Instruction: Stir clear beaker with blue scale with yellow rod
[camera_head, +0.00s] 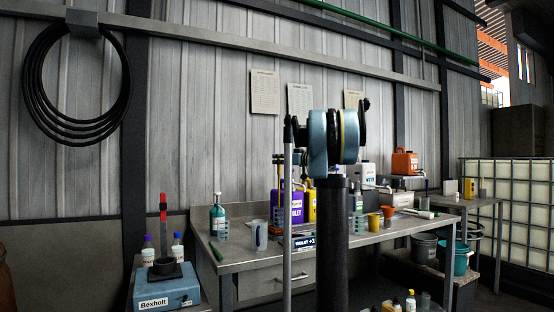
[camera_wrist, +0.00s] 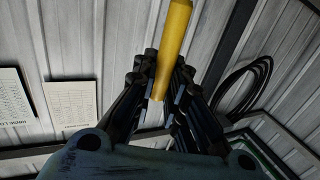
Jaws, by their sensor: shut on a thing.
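In the wrist view my gripper (camera_wrist: 163,75) is shut on the yellow rod (camera_wrist: 173,38), which extends from between the dark fingers past the top of the picture. In the head view my arm stands in front of the bench, and I cannot make out the fingers or the rod. A clear beaker (camera_head: 259,237) stands upright on the metal bench left of my arm. Other small clear vessels stand at the bottle's right (camera_head: 223,230) and right of my arm (camera_head: 358,225). The scale colours are too small to tell for sure.
A blue Bexholt device (camera_head: 165,291) stands at lower left. Hoses (camera_head: 40,80) hang on the wall.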

